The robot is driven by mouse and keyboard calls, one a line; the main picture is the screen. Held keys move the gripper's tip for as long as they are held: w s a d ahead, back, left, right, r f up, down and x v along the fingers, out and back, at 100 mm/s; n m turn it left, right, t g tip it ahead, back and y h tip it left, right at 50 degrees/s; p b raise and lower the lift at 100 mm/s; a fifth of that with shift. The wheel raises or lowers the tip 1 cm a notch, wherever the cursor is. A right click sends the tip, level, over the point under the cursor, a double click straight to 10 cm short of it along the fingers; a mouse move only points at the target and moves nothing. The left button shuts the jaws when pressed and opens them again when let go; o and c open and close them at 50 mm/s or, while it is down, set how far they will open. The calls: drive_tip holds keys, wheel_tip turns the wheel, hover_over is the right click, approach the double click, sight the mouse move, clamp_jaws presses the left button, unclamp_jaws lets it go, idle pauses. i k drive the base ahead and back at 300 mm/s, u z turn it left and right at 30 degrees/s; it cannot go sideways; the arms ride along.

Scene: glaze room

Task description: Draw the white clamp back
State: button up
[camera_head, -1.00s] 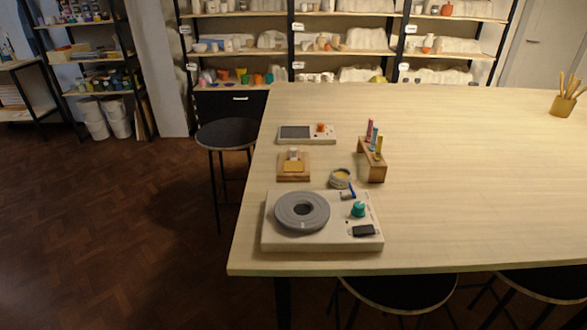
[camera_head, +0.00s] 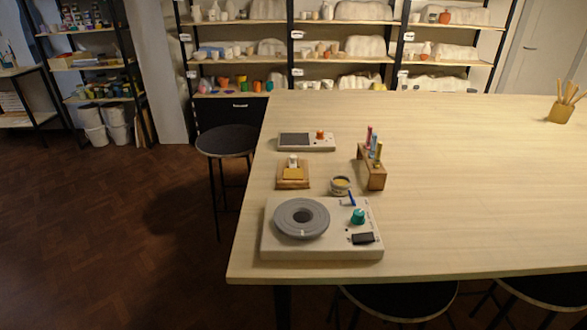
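A small white block (camera_head: 293,161), which looks like the white clamp, stands at the back of a wooden base (camera_head: 282,186) on the left part of the table. A yellow-tan piece (camera_head: 293,174) lies on the base just in front of it. At this size I cannot tell whether the white part touches that piece. My gripper is not in view.
In front stands a pale wheel unit (camera_head: 283,252) with a grey disc (camera_head: 286,217), teal knob (camera_head: 358,216) and black pedal-like block (camera_head: 363,238). Nearby are a small tub (camera_head: 341,189), a wooden rack (camera_head: 371,178) and a scale-like device (camera_head: 295,140). The table's right side (camera_head: 480,190) is mostly clear.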

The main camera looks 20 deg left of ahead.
sight(292, 158)
drive_tip(key=u, duration=2.8)
drive_tip(key=i, duration=0.75)
drive_tip(key=z, duration=2.25)
